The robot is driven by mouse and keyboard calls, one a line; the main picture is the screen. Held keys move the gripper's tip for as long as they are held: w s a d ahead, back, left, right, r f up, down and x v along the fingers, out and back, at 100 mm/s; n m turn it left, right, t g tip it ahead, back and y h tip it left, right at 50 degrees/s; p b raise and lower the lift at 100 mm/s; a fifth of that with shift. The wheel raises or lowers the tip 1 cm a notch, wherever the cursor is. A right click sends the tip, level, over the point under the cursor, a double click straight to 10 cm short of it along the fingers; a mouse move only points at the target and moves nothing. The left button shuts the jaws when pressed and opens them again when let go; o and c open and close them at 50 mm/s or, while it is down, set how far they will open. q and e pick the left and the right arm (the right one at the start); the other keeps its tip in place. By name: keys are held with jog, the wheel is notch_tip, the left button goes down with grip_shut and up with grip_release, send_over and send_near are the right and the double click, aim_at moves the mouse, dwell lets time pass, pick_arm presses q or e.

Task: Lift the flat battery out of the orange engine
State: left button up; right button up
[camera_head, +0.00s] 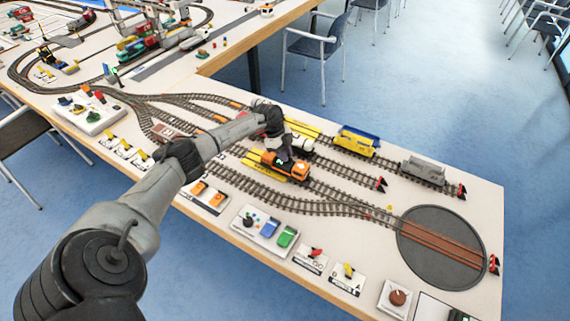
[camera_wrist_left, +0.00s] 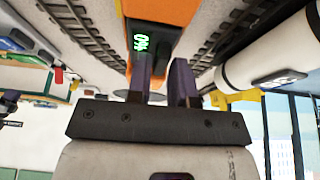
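The orange engine (camera_head: 299,170) stands on a track near the middle of the table, and its orange body (camera_wrist_left: 162,10) also shows at the top of the left wrist view. A dark block with a green lit readout, the battery (camera_wrist_left: 141,42), is at the engine. My left gripper (camera_head: 283,155) reaches down onto the engine from above. In the left wrist view its two fingers (camera_wrist_left: 162,72) stand a little apart at the battery. Whether they press on it I cannot tell. My right gripper is not in view.
A yellow and blue wagon (camera_head: 355,143) and a grey wagon (camera_head: 423,170) stand on the track behind. A white tank wagon (camera_wrist_left: 275,52) is close beside the gripper. A round turntable (camera_head: 422,262) lies at right.

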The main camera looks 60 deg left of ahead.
pick_arm(q)
grip_shut()
jog(key=shift+r, duration=0.1)
